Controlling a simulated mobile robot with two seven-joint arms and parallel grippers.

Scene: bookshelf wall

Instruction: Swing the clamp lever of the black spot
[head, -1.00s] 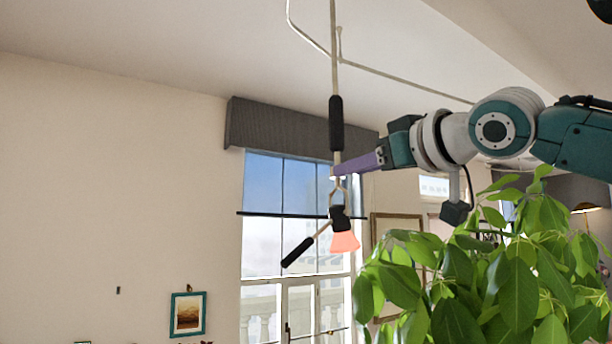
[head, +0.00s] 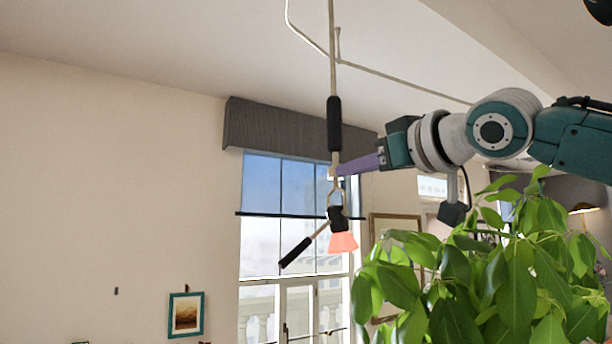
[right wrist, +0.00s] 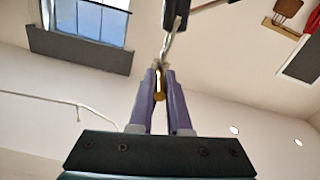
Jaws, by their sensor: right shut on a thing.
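The black spot (head: 337,218) hangs below a thin pole, with a glowing pink-orange front facing down and a black-ended bar (head: 295,252) slanting down to its left. A metal yoke joins it to the pole. My right gripper (head: 338,170) reaches in from the right to the joint just above the yoke. In the right wrist view, its purple fingers (right wrist: 160,85) are shut on a small brass-coloured piece (right wrist: 159,93), which by its place is the clamp lever. The fingers hide most of it. My left gripper is not in view.
The pole carries a black sleeve (head: 334,124) above the joint and meets a ceiling rail (head: 400,82). A leafy plant (head: 490,280) stands below my right arm. A window (head: 285,185) with a grey pelmet is behind. The space left of the spot is clear.

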